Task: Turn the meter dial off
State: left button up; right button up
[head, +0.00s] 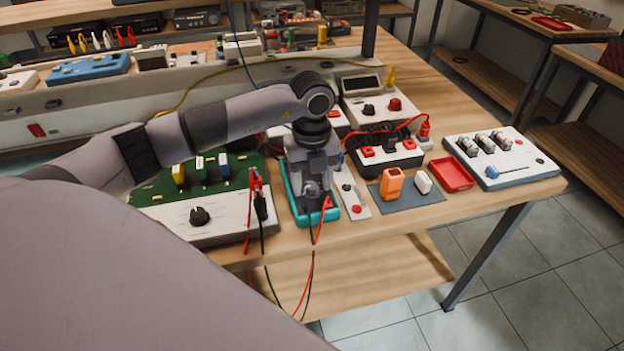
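A meter with a teal casing (292,207) lies on the bench near its front edge. My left gripper (314,193) points down right over the meter and covers most of its face. The dial is mostly hidden behind the gripper, so its setting cannot be read. I cannot tell whether the fingers touch the dial or how far apart they are. Red and black test leads (312,262) hang over the bench edge by the meter. My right gripper is not in view.
A green circuit board unit with a black knob (200,216) stands left of the meter. A narrow white switch panel (351,193) is close on its right. Further right are an orange block (391,184), a red tray (451,174) and a white battery panel (510,163).

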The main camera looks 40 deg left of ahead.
aim_at(311, 186)
pick_arm(q)
jog(key=shift+r+b, duration=0.3)
jog(key=shift+r, duration=3.25)
jog(key=shift+s, duration=0.1)
